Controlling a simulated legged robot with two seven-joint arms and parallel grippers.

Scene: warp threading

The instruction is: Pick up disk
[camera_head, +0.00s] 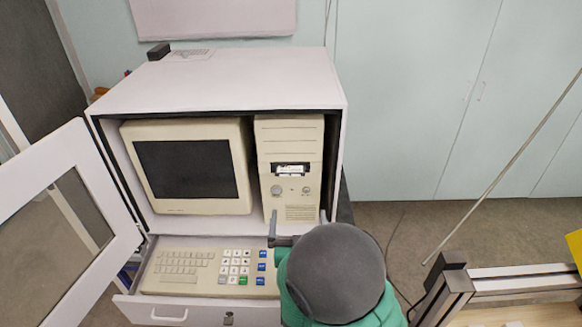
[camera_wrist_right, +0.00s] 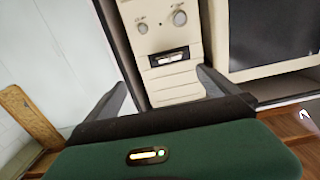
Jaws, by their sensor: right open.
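A beige computer tower (camera_head: 289,138) stands in the white cabinet. A small disk (camera_head: 291,170) with a pale label shows in the tower's dark drive slot. In the wrist view the disk (camera_wrist_right: 168,58) sits in the slot, beyond the fingers, with the tower upside down. My right gripper (camera_head: 298,216) is open and empty, in front of the lower part of the tower. Its two fingers (camera_wrist_right: 163,84) are spread and point toward the slot, and the disk is apart from them. My left gripper is in neither view.
A monitor (camera_head: 190,165) stands left of the tower. A keyboard (camera_head: 185,265) lies on the pulled-out drawer below. The cabinet's door (camera_head: 100,165) is open on the left. A metal-profile frame (camera_head: 510,283) stands at the right.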

